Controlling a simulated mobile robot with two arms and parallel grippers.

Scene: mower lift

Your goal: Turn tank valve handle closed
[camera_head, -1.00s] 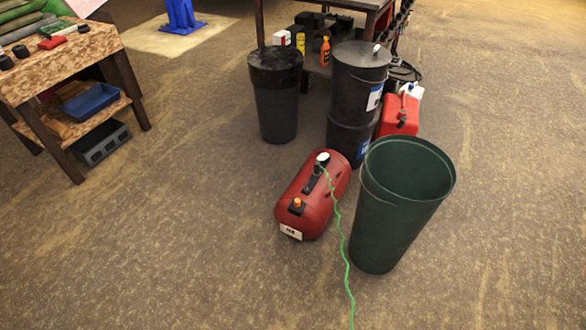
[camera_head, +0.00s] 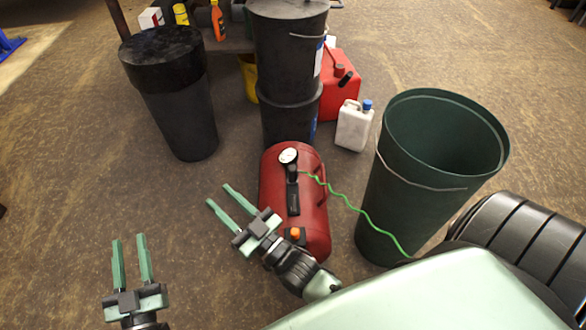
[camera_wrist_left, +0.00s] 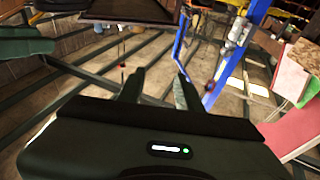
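A red air tank (camera_head: 312,217) lies on the floor in the middle of the head view. It has a round white gauge (camera_head: 288,156) on top and an orange knob (camera_head: 295,233) at its near end, which may be the valve handle. A green hose (camera_head: 350,203) runs from the tank to the right. My right gripper (camera_head: 218,198) is open and empty, just left of the tank and apart from the knob. My left gripper (camera_head: 129,238) is open and empty, further left over bare floor. In the left wrist view the left fingers (camera_wrist_left: 158,88) are spread with nothing between them.
A dark green bin (camera_head: 400,215) stands close right of the tank. The floor at left is clear.

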